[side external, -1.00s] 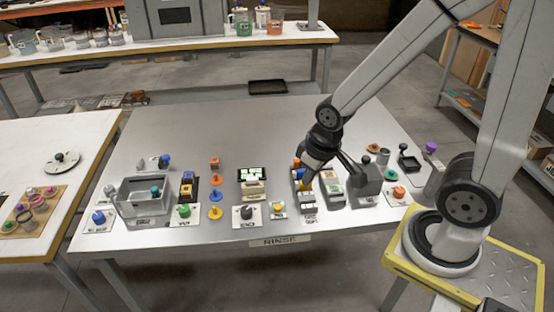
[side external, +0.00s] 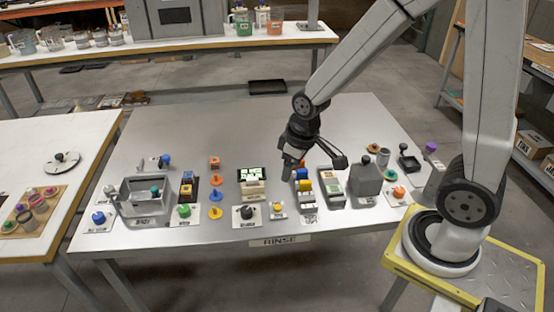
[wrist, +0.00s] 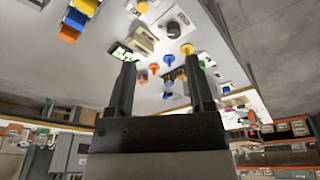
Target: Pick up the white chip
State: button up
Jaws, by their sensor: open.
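A small rack (side external: 304,187) stands right of the middle of the metal table. It carries a blue piece (side external: 302,173) and a yellow piece (side external: 305,186), with pale parts between them. I cannot tell for sure which pale part is the white chip. The rack's blue, yellow and orange pieces (wrist: 76,18) show at the top left of the wrist view. My gripper (side external: 289,163) is above the table, beside and left of the rack's far end. In the wrist view, my gripper (wrist: 160,62) has its fingers apart with nothing held between them.
A cream block with a green display (side external: 253,183) stands left of the rack. A grey-white box (side external: 330,188) and a grey block (side external: 366,180) stand close on its right. A grey bin (side external: 145,198) is at the far left. The table's back is clear.

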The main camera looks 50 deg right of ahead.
jog(key=w+d+f+n, duration=0.2)
jog(key=w+f+n, duration=0.1)
jog(key=w, duration=0.5)
jog(key=n+g, duration=0.1)
jog(key=n, duration=0.3)
send_near(252, 178)
jog(key=shift+d+f+y, duration=0.5)
jog(key=shift+d+f, duration=0.05)
jog(key=shift+f, duration=0.15)
jog(key=shift+f, duration=0.1)
jog(key=shift+w+a+f, duration=0.15)
jog(key=shift+f, duration=1.05)
jog(key=shift+w+a+f, duration=0.15)
jog(key=shift+a+f, duration=0.05)
jog(key=shift+f, duration=1.1)
jog(key=shift+w+a+f, duration=0.15)
jog(key=shift+f, duration=1.15)
